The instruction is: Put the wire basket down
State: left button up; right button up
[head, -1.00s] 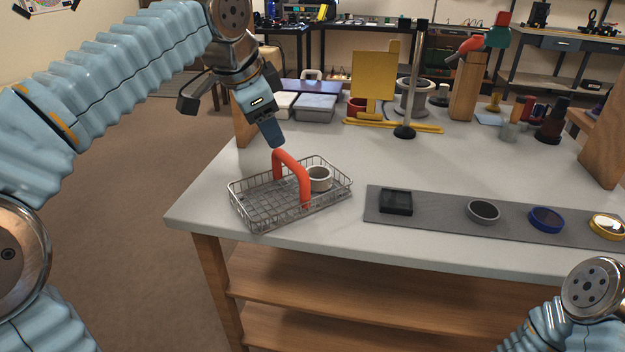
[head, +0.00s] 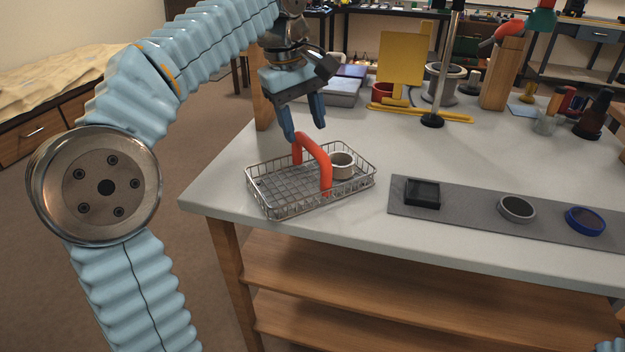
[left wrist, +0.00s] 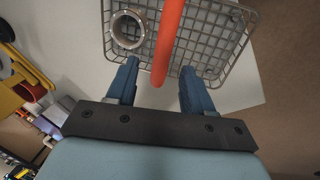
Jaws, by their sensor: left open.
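The wire basket (head: 290,205) rests on the table near its front left corner, with a red arched handle (head: 318,160) across it. A pale metal ring (head: 342,166) sits inside the basket. My left gripper (head: 305,132) is open just above the handle, fingers pointing down. In the left wrist view the handle (left wrist: 167,45) runs between the two spread fingers without visible contact, with the basket (left wrist: 222,45) and ring (left wrist: 128,30) beyond. My right gripper is out of view.
A grey mat (head: 465,210) right of the basket carries a black square tray (head: 423,193), a dark-centred ring (head: 516,209) and a blue ring (head: 585,220). A yellow stand (head: 402,60) and a metal post (head: 445,75) stand behind. The table between is clear.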

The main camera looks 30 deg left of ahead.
aim_at(306, 139)
pick_arm(q)
jog(key=f, duration=0.4)
jog(key=w+f+b, duration=0.1)
jog(key=f, duration=0.1)
jog(key=shift+d+f, duration=0.35)
jog(key=shift+f, duration=0.05)
grip_shut()
